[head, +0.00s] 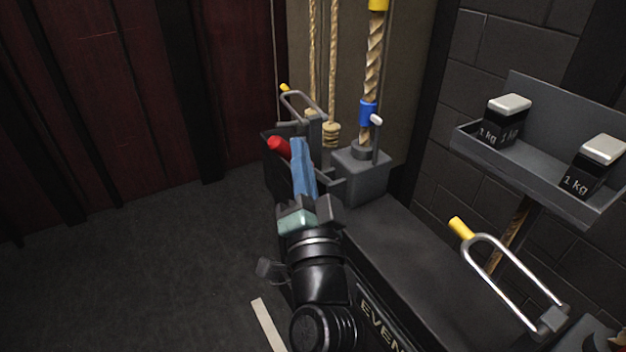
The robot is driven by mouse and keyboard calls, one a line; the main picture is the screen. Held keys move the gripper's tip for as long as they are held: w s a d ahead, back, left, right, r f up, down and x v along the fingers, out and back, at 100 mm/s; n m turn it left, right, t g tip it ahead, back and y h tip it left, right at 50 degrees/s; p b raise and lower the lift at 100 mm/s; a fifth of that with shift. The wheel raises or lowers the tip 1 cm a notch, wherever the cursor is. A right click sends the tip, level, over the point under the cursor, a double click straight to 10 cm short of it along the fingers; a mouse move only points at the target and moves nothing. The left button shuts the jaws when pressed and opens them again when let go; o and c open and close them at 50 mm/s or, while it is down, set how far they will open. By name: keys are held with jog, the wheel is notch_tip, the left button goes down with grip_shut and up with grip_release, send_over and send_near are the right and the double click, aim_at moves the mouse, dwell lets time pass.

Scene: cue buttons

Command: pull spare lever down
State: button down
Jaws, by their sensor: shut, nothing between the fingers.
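No label shows which lever is the spare one. A red-ended lever (278,147) sticks out at the far end of the dark bench, partly hidden behind my gripper. My gripper (299,148) is shut and empty; its narrow blue fingers point away from me, just right of the red end. I cannot tell whether they touch it. A looped metal lever with a yellow end (300,103) is behind my gripper, and a larger one (510,270) is at the right.
A grey wall tray (470,148) holds two 1 kg weights (505,120) at the right. Ropes (332,80) hang behind the bench, one with a blue collar (368,112). The bench top (410,255) is largely clear. Open floor (140,260) lies left.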

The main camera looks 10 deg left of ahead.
jog(key=s+a+f+n+y+b, duration=0.2)
jog(key=f+n+b, duration=0.4)
jog(key=b, duration=1)
jog(key=shift+s+a+f+n+y, duration=0.25)
jog(key=shift+a+n+y, duration=0.5)
jog(key=shift+y, duration=0.55)
jog(key=shift+a, duration=0.1)
jog(key=shift+f, duration=0.1)
